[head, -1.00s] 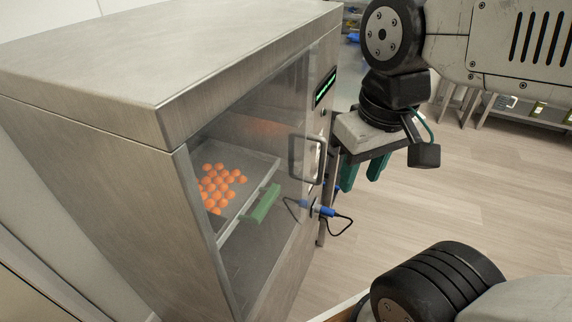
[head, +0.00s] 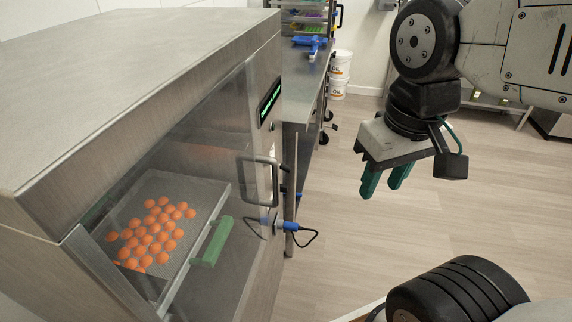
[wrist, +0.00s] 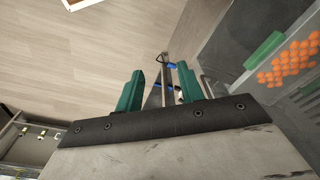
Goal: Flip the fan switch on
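A steel cabinet (head: 130,60) with a glass door stands at the left in the head view. Its narrow front strip carries a lit green display (head: 270,101). A small dark control (head: 272,127) sits just below the display; I cannot tell whether it is the fan switch or how it is set. My gripper (head: 383,190) hangs in free air to the right of the cabinet, fingers pointing down, clear of the panel. Its green fingers are apart with nothing between them. The wrist view shows the open gripper (wrist: 161,75) too, with the cabinet at the right.
The door has a dark handle (head: 262,180). A blue plug-like part with a black cable (head: 290,227) juts out below it. A steel table (head: 305,90) stands behind; floor at right is clear.

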